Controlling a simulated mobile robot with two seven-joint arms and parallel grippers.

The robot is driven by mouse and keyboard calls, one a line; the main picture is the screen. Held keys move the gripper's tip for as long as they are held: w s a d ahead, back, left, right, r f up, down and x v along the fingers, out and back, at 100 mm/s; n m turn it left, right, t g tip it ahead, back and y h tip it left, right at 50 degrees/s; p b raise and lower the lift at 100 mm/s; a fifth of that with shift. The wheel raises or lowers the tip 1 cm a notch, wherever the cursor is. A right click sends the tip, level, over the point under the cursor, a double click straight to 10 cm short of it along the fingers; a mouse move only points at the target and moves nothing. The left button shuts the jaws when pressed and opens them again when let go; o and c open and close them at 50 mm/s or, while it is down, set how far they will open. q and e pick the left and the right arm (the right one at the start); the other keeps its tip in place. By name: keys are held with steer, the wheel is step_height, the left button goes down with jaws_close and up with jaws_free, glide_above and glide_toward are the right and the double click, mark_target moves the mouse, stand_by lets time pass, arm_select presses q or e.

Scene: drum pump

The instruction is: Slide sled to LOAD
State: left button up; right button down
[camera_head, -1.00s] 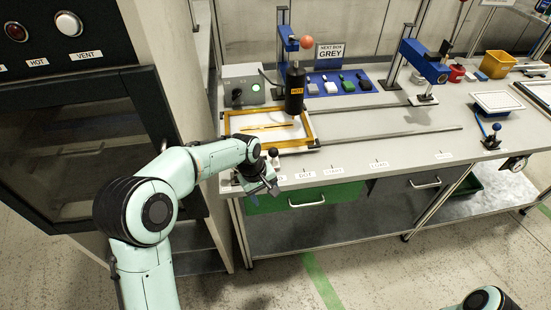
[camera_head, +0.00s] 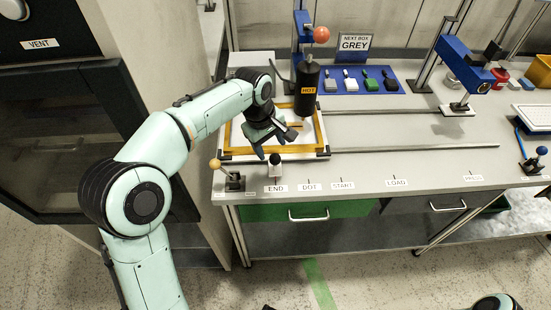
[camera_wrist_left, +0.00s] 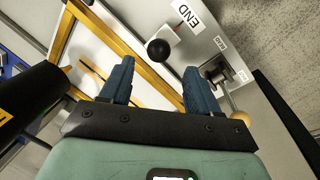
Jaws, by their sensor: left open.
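The sled is a yellow-edged frame (camera_head: 315,149) at the left end of the rails, by the END label (camera_head: 276,188). A black ball knob (camera_head: 275,159) on a pale block stands at its front edge; the knob also shows in the left wrist view (camera_wrist_left: 158,52). My left gripper (camera_head: 276,145) is open and empty, above the sled's front edge close to the knob. In the left wrist view the knob appears just beyond the gap between the fingertips (camera_wrist_left: 159,67), with no visible contact. The LOAD label (camera_head: 397,183) is further right. My right gripper is out of view.
A black HOT cylinder (camera_head: 308,92) hangs over the sled's right part. A lever with a yellow-orange ball (camera_head: 215,164) stands left of the knob. Rails (camera_head: 420,149) run clear to the right. A blue press-like post (camera_head: 463,65) stands behind.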

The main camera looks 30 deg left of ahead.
mark_target(274, 156)
arm_select(q)
steer(key=f, duration=0.2)
steer(key=w+f, duration=0.1)
steer(key=f, duration=0.4)
steer(key=shift+w+d+f+b, duration=0.3)
steer(key=shift+f+b, duration=0.05)
steer(key=shift+f, duration=0.05)
jaws_close()
